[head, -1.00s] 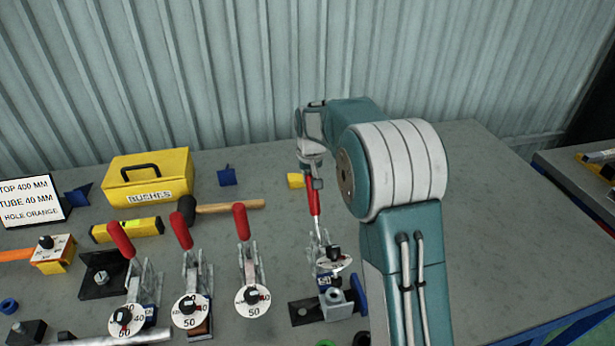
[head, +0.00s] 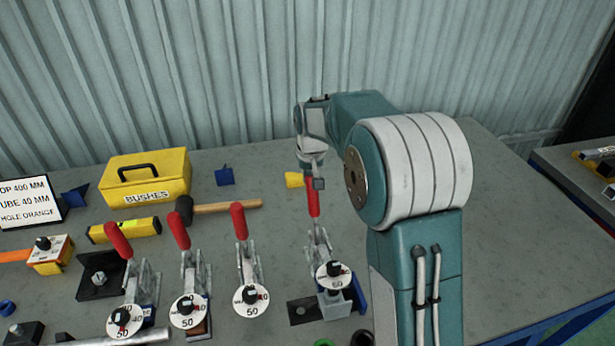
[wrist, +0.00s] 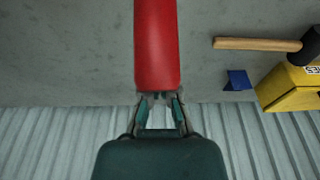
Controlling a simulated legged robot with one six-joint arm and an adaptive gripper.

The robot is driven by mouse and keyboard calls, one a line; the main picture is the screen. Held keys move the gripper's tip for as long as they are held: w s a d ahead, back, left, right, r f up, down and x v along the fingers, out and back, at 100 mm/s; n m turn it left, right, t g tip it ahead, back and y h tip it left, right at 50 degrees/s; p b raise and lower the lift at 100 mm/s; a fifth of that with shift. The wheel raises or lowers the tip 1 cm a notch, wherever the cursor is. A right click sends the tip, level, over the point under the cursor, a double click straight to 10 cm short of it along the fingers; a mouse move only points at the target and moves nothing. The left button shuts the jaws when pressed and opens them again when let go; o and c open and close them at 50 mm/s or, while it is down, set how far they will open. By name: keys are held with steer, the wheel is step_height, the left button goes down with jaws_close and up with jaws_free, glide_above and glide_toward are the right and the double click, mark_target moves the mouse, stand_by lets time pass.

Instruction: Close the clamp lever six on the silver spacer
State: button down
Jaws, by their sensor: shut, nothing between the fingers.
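The rightmost clamp has a red lever handle (head: 313,203), which stands up and leans back. Its round white dial (head: 333,275) sits just over a silver block (head: 334,306), which looks like the silver spacer. Whether the clamp touches the block cannot be told. My gripper (head: 317,184) is at the upper end of this handle, with its fingers together and not around it. In the wrist view, the red handle (wrist: 157,45) reaches down to the fingertips of my gripper (wrist: 160,98). Whether they touch it is unclear.
Three more clamps with upright red levers (head: 118,240) (head: 178,232) (head: 239,222) stand to the left. Behind them are a mallet (head: 228,206), a yellow box (head: 147,176) and a yellow level (head: 125,229). The table is clear to the right of my arm.

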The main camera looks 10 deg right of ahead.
mark_target(313, 194)
steer(key=shift+s+r, duration=0.3)
steer(key=shift+s, duration=0.5)
steer(key=shift+s+r, duration=0.3)
steer(key=shift+s, duration=0.65)
steer(key=shift+s+r, duration=0.15)
steer(key=shift+s, duration=0.95)
step_height(313, 194, up, 8)
steer(key=shift+r, duration=0.1)
